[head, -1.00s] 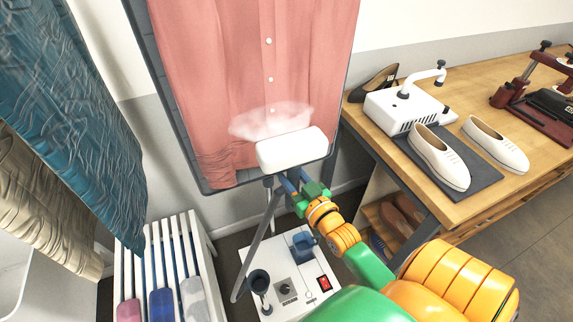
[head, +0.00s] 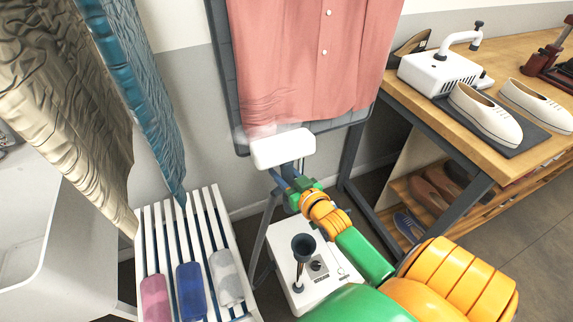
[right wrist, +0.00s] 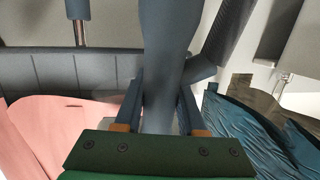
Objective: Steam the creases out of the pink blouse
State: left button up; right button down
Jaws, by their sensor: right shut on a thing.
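The pink blouse (head: 300,60) hangs on a dark padded board (head: 222,75) at the back. Fine creases show at its lower left, near the hem; the rest in view looks fairly smooth. My right gripper (head: 296,190) is shut on the grey handle of the steamer head (head: 283,149). The white head is level, just below the blouse's lower left hem in the picture; I cannot tell if it touches the board. Faint steam (head: 255,131) shows above it. In the right wrist view the fingers clasp the handle (right wrist: 160,112), with the blouse (right wrist: 55,130) at left.
The white steamer base (head: 325,278) stands on the floor below my right arm. A wooden bench (head: 425,105) with white shoes (head: 485,115) is at right.

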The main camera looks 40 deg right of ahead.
pick_arm(q)
jog(key=shift+a+f, duration=0.2)
jog(key=shift+f, duration=0.4)
pick_arm(e)
jog(key=shift+w+d+r, duration=0.1)
jog(key=shift+w, duration=0.85)
notch_tip(320, 180, up, 7)
jog(key=p, duration=0.7)
jog(key=shift+r, duration=0.15)
pick_arm(q)
notch_tip(320, 180, up, 8)
jog(key=shift+a+f, duration=0.1)
pick_arm(e)
jog(key=shift+s, duration=0.1)
